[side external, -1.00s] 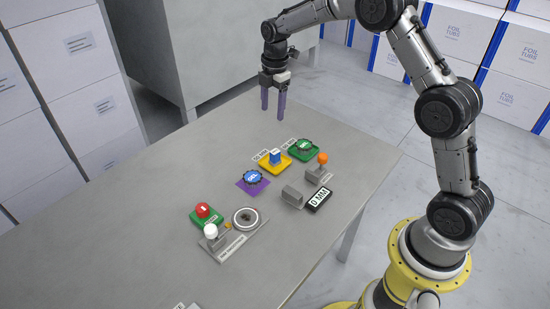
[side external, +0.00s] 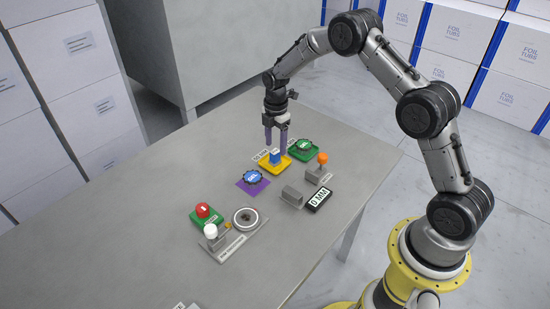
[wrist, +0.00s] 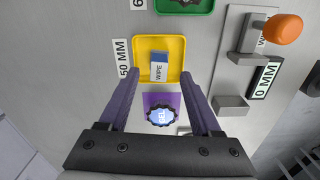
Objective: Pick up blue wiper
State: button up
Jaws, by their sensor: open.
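The blue wiper (side external: 275,156) is a small block with a blue top and a white part marked "WIPE". It sits in the yellow tray (side external: 264,168). In the wrist view the wiper (wrist: 159,72) shows beyond my fingertips, inside the yellow tray (wrist: 144,48), roughly centred between the fingers. My gripper (side external: 275,149) has two purple fingers, open and empty, just above and around the wiper in the side view. In the wrist view my gripper (wrist: 163,75) is spread wider than the wiper. I cannot tell the exact height of the fingertips above the tray.
A green tray (side external: 303,150) stands close behind. An orange-knobbed lever (side external: 322,160) and the "0 MM" display (side external: 317,200) are to the right. A red button (side external: 203,211) is nearer. The table's left side is clear.

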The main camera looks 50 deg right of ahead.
aim_at(275, 151)
notch_tip(275, 151, down, 4)
jog(key=shift+w+a+f, duration=0.1)
jog(key=shift+f, duration=0.05)
grip_shut()
dwell(0.3)
